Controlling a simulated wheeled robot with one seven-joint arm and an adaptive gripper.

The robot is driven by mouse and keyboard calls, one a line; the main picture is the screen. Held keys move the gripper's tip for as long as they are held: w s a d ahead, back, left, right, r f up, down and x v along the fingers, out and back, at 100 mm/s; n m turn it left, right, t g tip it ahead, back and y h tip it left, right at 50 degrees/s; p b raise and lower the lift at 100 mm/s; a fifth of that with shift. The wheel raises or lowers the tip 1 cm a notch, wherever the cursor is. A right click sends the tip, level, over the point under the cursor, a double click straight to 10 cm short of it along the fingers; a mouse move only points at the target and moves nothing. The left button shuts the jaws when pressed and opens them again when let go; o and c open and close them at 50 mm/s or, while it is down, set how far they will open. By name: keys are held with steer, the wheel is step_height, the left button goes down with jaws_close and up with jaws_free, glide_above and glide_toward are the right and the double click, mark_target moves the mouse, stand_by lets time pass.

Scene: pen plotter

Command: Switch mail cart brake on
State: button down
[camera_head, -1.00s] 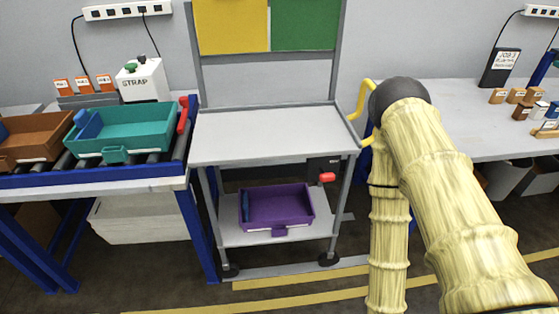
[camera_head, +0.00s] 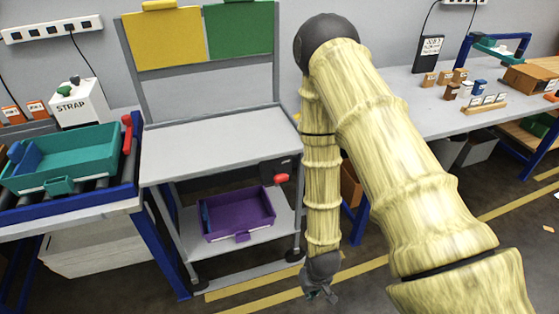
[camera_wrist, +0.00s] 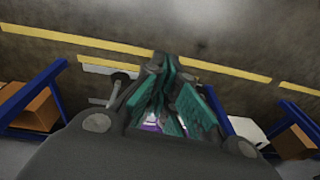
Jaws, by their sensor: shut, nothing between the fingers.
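The mail cart (camera_head: 225,140) stands against the wall, left of my arm in the head view. It has a grey top shelf and a lower shelf. A dark box with a red brake lever (camera_head: 281,178) sits under the top shelf at the cart's right front. My gripper (camera_head: 323,296) hangs low in front of the cart's right side, well below the lever and apart from it. It is shut and empty. In the wrist view its teal-padded fingers (camera_wrist: 165,100) point over the floor. The lever cannot be made out in the wrist view.
A purple tray (camera_head: 238,213) sits on the cart's lower shelf. A roller conveyor with a teal tray (camera_head: 75,157) stands at left. A workbench (camera_head: 425,98) with small blocks stands at right. Yellow lines (camera_head: 360,268) mark open floor in front.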

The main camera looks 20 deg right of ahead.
steer(key=w+d+r+t+p, duration=0.1)
steer(key=w+r+t+p, duration=0.2)
steer(key=w+r, duration=2.9)
step_height(320, 180, up, 4)
steer(key=p, duration=0.3)
steer(key=shift+f+n, duration=0.2)
steer(key=shift+n, duration=0.2)
steer(key=shift+d+f, duration=0.1)
steer(key=shift+f, duration=0.05)
steer(key=p, duration=0.3)
glide_above(277, 174)
steer(key=w, duration=0.1)
steer(key=f, duration=0.8)
steer(key=shift+w+d+f, duration=0.1)
steer(key=shift+d+f, duration=0.3)
steer(key=shift+s+f+p, duration=0.2)
steer(key=shift+f+p, duration=0.05)
steer(key=shift+f, duration=0.2)
steer(key=shift+s+f+p, duration=0.2)
steer(key=shift+f+p, duration=0.05)
steer(key=shift+f, duration=0.2)
steer(key=shift+s+f+p, duration=0.2)
steer(key=shift+f, duration=0.35)
steer(key=shift+s+f+p, duration=0.15)
steer(key=shift+s+f, duration=0.05)
steer(key=shift+f, duration=0.3)
steer(key=shift+f, duration=0.1)
